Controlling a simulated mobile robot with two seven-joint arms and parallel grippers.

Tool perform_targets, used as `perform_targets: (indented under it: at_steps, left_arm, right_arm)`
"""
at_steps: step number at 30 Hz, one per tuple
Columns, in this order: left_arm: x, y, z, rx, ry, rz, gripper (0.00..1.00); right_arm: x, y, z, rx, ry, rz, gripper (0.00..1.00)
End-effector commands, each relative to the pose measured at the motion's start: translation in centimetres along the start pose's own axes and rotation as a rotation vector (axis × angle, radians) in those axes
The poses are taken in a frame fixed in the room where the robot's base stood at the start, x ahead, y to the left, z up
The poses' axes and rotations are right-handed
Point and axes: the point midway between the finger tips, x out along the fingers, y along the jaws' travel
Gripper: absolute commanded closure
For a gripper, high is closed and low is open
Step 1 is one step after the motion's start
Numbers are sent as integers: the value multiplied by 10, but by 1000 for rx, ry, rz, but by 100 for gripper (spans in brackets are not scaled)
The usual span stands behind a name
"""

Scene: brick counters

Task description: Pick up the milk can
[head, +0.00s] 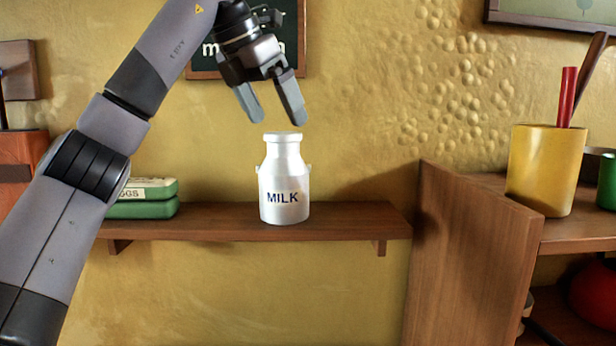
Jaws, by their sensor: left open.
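The white milk can (284,180), marked MILK, stands upright on a brown wooden wall shelf (350,217). My left gripper (278,118) is open and empty, pointing down just above the can's lid. Its fingers appear a little above the can, with no contact visible. My right gripper is not in view.
A green egg carton (145,208) lies on the shelf at left, partly behind my left arm. At right, a wooden cabinet (462,255) rises beside the shelf, with a yellow cup (545,170) on it. A dark sign (290,40) hangs behind the gripper.

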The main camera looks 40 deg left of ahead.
Motion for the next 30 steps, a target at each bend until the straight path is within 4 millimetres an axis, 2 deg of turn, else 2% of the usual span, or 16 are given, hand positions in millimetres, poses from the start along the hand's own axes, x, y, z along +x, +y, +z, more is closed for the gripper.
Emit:
perform_targets:
  at_steps: [5,21,29,30]
  left_arm:
    - [5,1,-1,-1,1,0,0]
    - [69,8,-5,0,1,0,0]
    - [72,8,-5,0,0,-1,0]
    - [71,8,-5,0,0,-1,13]
  right_arm:
    - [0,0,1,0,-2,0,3]
    - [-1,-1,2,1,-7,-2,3]
    - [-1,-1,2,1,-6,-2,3]
    - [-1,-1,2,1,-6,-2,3]
